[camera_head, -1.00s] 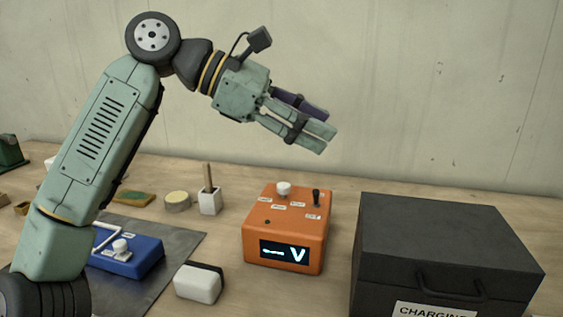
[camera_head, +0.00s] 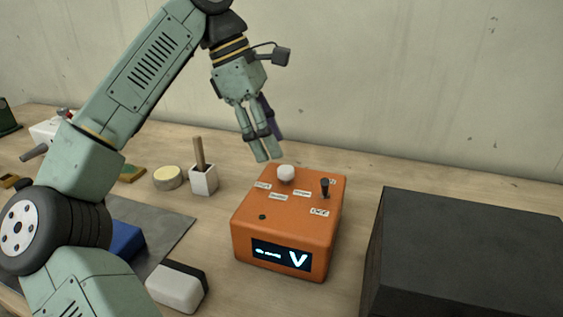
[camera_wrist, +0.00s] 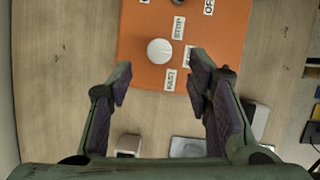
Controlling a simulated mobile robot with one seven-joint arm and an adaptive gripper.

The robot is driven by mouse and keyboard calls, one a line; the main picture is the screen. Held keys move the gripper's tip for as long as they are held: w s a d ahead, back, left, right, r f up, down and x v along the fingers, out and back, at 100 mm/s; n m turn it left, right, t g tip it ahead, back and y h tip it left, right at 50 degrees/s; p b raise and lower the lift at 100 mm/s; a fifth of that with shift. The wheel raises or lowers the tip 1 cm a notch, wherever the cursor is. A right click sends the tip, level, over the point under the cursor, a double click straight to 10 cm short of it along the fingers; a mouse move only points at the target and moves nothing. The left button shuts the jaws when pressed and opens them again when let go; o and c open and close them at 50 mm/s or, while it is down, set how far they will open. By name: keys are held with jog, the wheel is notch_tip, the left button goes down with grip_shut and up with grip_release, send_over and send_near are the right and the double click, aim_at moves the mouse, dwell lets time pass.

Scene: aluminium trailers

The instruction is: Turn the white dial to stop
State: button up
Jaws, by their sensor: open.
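The white dial (camera_head: 286,173) is a round knob on top of an orange box (camera_head: 285,228) with a lit display on its front. It also shows in the wrist view (camera_wrist: 160,51), with small labels around it, one reading STOP (camera_wrist: 179,27) and one that looks like FAST (camera_wrist: 170,80). My gripper (camera_head: 268,158) points down, just above and behind-left of the dial. In the wrist view its two fingers (camera_wrist: 160,82) are spread wide and empty, with the dial ahead between their line and not touched.
A black toggle switch (camera_head: 325,187) stands on the box to the right of the dial. A dark charging box (camera_head: 465,245) is at the right. A white cup with a stick (camera_head: 204,180), a round tin (camera_head: 168,178) and a white-and-black block (camera_head: 177,287) stand to the left.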

aim_at(284, 168)
jog(key=x, duration=0.5)
jog(key=shift+d+f+p, duration=0.1)
jog(key=shift+p, duration=0.2)
jog(key=shift+c, duration=0.6)
grip_shut()
